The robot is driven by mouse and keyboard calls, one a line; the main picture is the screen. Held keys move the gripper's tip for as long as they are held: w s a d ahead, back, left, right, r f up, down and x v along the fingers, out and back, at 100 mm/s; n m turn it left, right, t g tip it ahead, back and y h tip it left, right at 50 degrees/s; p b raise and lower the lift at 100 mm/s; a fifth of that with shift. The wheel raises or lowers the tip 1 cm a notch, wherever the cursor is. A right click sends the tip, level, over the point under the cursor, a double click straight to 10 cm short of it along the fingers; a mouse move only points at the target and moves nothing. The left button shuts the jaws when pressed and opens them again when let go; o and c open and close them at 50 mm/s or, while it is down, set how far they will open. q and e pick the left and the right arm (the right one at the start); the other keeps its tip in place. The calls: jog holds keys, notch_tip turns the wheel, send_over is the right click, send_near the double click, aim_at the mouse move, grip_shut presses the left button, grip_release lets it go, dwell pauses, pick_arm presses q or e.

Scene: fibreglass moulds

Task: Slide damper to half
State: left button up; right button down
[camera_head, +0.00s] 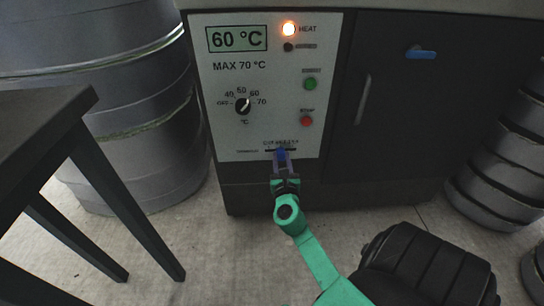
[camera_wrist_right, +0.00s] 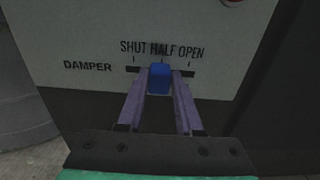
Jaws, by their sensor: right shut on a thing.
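The damper slider is a small blue knob (camera_wrist_right: 160,79) on a dark horizontal slot, under the labels SHUT, HALF and OPEN on the white control panel (camera_wrist_right: 75,35). In the right wrist view the knob sits under HALF, with the middle tick just above it. My right gripper (camera_wrist_right: 160,88) is shut on the knob, one purple finger on each side. In the head view the right gripper (camera_head: 282,158) reaches the knob at the panel's lower edge, and the fingers partly cover the slot. My left gripper is not in view.
The panel (camera_head: 225,140) also has a 60 °C display (camera_head: 237,39), a temperature dial (camera_head: 243,106), a lit HEAT lamp (camera_head: 289,29), and green (camera_head: 310,84) and red (camera_head: 307,121) buttons. A dark table (camera_head: 45,105) stands at left, and grey drums (camera_head: 130,80) stand behind it.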

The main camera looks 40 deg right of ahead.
jog(key=shift+d, duration=0.1)
jog(key=c, duration=0.6)
grip_release()
jog(key=shift+o, duration=0.2)
jog(key=shift+s, duration=0.1)
jog(key=p+v, duration=0.1)
jog(key=v, duration=1.3)
jog(key=shift+s+a+p, duration=0.15)
jog(key=shift+a+p, duration=0.1)
jog(key=shift+p, duration=0.15)
